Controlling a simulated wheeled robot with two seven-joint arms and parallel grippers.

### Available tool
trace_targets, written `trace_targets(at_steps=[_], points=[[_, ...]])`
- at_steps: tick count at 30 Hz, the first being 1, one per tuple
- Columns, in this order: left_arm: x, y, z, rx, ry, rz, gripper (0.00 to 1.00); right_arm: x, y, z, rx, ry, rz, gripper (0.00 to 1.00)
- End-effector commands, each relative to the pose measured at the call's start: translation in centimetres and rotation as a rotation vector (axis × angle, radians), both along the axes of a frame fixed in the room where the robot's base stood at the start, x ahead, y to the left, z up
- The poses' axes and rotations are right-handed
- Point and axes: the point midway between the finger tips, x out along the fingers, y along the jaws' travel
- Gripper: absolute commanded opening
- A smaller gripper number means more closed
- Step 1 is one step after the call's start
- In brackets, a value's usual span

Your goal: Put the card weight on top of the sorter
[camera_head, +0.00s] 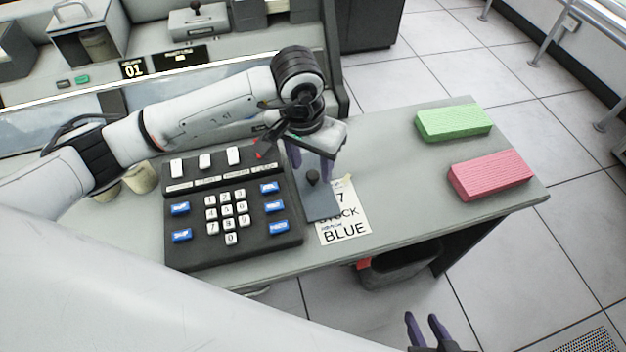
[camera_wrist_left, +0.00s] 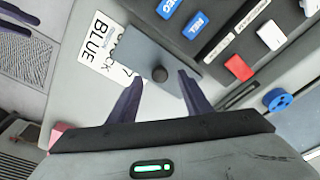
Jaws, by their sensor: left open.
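The card weight (camera_head: 321,204), a flat blue-grey plate with a dark round knob, lies on the table partly over a paper reading "BLUE". It also shows in the left wrist view (camera_wrist_left: 135,50). My left gripper (camera_head: 311,174) is open over the plate, with the knob between its fingertips in the picture; I cannot tell whether they touch it. The fingers also show in the wrist view (camera_wrist_left: 160,82). My right gripper (camera_head: 425,318) is at the bottom edge, fingers apart and empty. I cannot tell for certain which machine is the sorter.
A black keypad console (camera_head: 233,215) stands directly left of the weight. Green (camera_head: 455,122) and pink (camera_head: 491,175) card stacks lie at the table's right end. A dark bin (camera_head: 400,272) is under the front edge. Grey machines (camera_head: 199,20) stand behind. The table between weight and stacks is clear.

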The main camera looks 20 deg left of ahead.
Motion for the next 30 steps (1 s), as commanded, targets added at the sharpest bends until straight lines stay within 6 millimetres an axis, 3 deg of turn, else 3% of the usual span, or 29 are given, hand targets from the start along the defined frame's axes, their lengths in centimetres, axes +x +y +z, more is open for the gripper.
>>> trace_targets(at_steps=[4,12,13,21,30], points=[[0.3,-0.1,-1.8,-0.001,0.001,0.001,0.45,-0.1,-0.1,0.0,-0.001,0.004,-0.001,0.31],[0.4,-0.1,-2.3,-0.002,-0.002,0.001,0.45,-0.3,-0.3,-0.3,-0.004,0.009,-0.003,0.31],[0.4,-0.1,-2.3,-0.002,-0.002,0.001,0.43,-0.2,-0.3,-0.3,-0.005,0.008,-0.004,0.31],[0.4,-0.1,-2.2,-0.002,-0.002,0.001,0.00,-0.1,-0.3,-0.1,-0.004,0.004,-0.004,0.31],[0.4,-0.1,-2.1,-0.003,-0.005,0.001,0.00,0.2,-0.3,0.3,-0.002,-0.005,-0.004,0.31]])
